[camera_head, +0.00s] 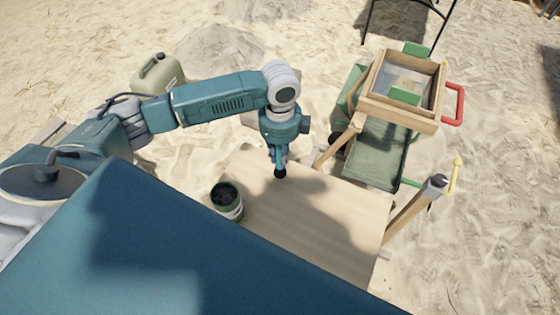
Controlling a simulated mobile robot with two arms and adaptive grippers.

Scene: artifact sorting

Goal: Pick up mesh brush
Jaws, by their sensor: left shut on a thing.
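My left gripper (279,155) points down over the far edge of the wooden table. It is shut on a small dark thing (280,173) whose round end shows just below the fingertips. It is too small and too much hidden by the fingers to tell whether this is the mesh brush. I cannot tell whether it touches the table. No other thing in view can be clearly made out as a mesh brush. My right gripper is not in view.
A green can (227,201) with dark contents stands at the left of the wooden table (320,230). Beyond the table are a green cart (374,153) and a wooden sieve box (405,122) holding a green piece. A jerrycan (158,76) stands on the sand. The table's middle is clear.

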